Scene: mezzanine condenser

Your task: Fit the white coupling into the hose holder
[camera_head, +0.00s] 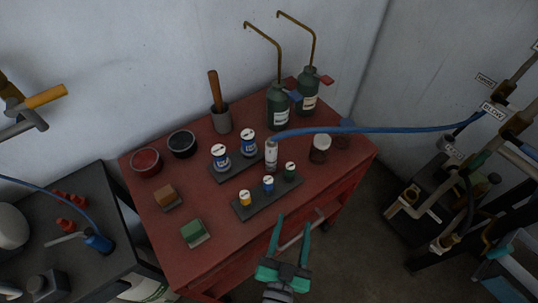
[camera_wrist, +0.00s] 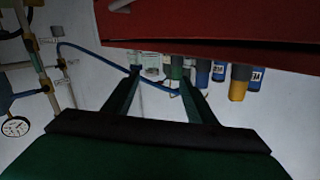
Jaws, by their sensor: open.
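The white coupling (camera_head: 271,154) stands upright on the red cart's top in the head view, at the end of a blue hose (camera_head: 385,129) that arches in from the right. My gripper (camera_head: 294,215) is open and empty, in front of the cart's front edge and apart from the coupling. In the wrist view its two green fingers (camera_wrist: 158,78) spread toward the small bottles, and the blue hose (camera_wrist: 95,55) runs behind them. The coupling is not clearly visible there. I cannot tell which part is the hose holder.
Small yellow (camera_head: 245,198), blue (camera_head: 268,184) and green (camera_head: 290,172) bottles stand on a grey strip before the coupling. Two white-and-blue cans (camera_head: 219,157) are left of it. Dark green oil cans (camera_head: 278,106) stand behind. A pipe frame (camera_head: 440,205) is at right.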

